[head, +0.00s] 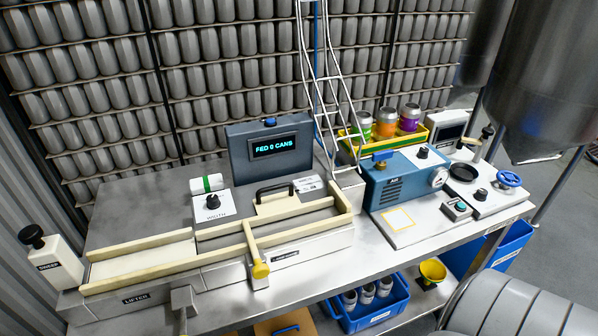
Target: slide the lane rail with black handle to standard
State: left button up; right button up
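The lane rail (290,207) is a cream bar on the grey can lane machine, with a black arched handle (274,189) standing on its raised block. It lies along the back of the lane at the right part of the machine. A small white label (308,185) sits just behind the rail; its text is too small to read, so I cannot tell which mark the rail stands at. A cream front rail (215,256) runs along the near side, crossed by a bar with a yellow knob (260,270). Neither of my grippers shows in the head view.
A WIDTH knob box (213,204) stands left of the handle, and a display reading FED 0 CANS (272,147) behind it. A white wire chute (335,100) comes down at the right. A blue AIR unit (396,184) stands further right. Blue bins (372,315) sit below.

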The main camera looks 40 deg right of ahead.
aim_at(279, 207)
jog(key=z, duration=1.05)
